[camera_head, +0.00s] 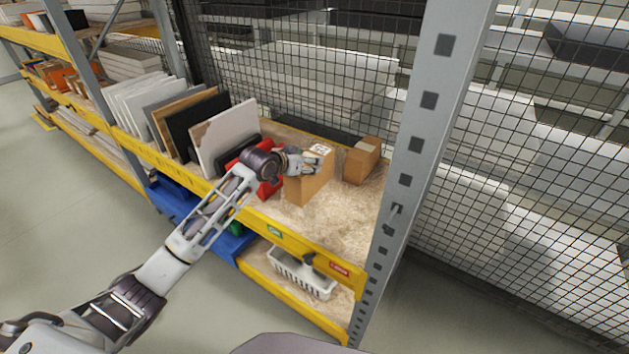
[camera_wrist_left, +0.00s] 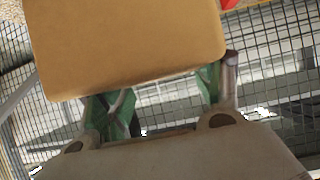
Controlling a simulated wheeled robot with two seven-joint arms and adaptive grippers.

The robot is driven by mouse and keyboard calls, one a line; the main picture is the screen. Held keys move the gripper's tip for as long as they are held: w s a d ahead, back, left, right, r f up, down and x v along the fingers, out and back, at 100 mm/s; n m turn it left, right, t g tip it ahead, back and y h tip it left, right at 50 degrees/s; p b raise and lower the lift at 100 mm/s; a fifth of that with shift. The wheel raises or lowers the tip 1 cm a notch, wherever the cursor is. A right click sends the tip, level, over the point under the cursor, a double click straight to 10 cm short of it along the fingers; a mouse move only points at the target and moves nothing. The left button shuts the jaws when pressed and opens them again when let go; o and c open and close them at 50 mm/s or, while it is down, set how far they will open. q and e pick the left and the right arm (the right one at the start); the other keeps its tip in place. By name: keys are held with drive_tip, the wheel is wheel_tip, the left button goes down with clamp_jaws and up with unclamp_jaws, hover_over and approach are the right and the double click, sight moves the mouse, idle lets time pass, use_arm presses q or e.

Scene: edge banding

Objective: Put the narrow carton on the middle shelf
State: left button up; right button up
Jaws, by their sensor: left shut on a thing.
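The narrow carton (camera_head: 306,187), brown cardboard with a white label on top, stands upright at the chipboard middle shelf (camera_head: 335,222) of the yellow-beamed rack. I cannot tell whether its bottom touches the board. My left gripper (camera_head: 308,163) reaches in from the left and is shut on the carton's upper part. In the left wrist view the carton (camera_wrist_left: 130,45) fills the upper part of the picture, and the green-padded fingers (camera_wrist_left: 160,105) show at its lower edge. My right gripper is not in view.
A smaller brown box (camera_head: 362,161) stands to the right, apart from the carton. A red bin (camera_head: 268,184) and upright panels (camera_head: 222,138) are to the left. A grey post (camera_head: 420,130) bounds the right end. A white basket (camera_head: 300,275) sits below. Mesh closes the back.

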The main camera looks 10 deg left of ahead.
sight(291, 180)
use_arm(q)
drive_tip(key=shift+f, duration=1.05)
drive_tip(key=shift+f, duration=2.5)
drive_tip(key=shift+f, duration=0.1)
drive_tip(key=o, duration=1.7)
drive_tip(key=shift+o, duration=0.2)
drive_tip(key=shift+v, duration=6)
